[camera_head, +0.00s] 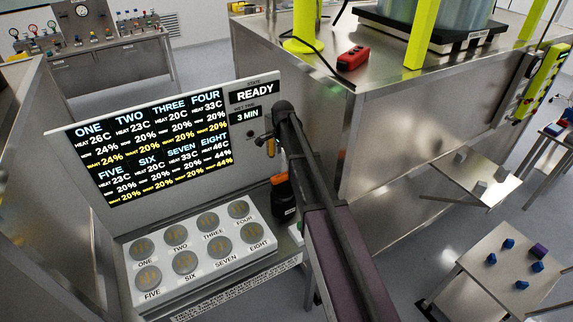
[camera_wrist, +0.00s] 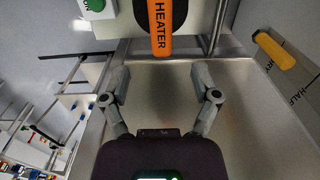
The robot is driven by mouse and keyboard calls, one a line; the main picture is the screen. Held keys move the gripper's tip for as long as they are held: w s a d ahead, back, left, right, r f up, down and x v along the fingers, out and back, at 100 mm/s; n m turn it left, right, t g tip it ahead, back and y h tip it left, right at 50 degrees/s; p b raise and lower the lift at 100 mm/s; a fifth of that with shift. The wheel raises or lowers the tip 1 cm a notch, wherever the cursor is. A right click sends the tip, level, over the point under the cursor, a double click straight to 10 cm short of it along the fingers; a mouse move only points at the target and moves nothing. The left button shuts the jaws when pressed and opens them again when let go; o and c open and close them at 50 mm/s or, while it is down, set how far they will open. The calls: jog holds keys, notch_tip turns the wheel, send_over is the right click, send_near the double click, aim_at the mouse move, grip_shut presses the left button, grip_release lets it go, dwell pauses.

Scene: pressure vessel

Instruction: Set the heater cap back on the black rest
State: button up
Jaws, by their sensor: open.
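An orange piece lettered HEATER (camera_wrist: 162,30) shows at the top middle of the wrist view, with black edging around it. In the head view a black body with an orange band (camera_head: 284,198) stands just left of my arm, beside the panel. I cannot tell the cap apart from its black rest in either view. My gripper (camera_wrist: 160,80) is open and empty, its two fingers spread wide over a bare steel surface, just short of the orange piece. In the head view my arm hides the gripper.
A green button (camera_wrist: 95,5) on a white box sits left of the orange piece. A yellow handle (camera_wrist: 274,50) lies to the right, near a HALF label. A display panel (camera_head: 155,140) reading READY stands behind a white block of several round lids (camera_head: 185,262). A large steel cabinet (camera_head: 400,130) fills the right.

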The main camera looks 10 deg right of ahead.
jog(key=s+n, duration=1.4)
jog(key=s, duration=1.5)
notch_tip(320, 180, down, 19)
jog(key=b, duration=1.8)
jog(key=shift+r, duration=0.2)
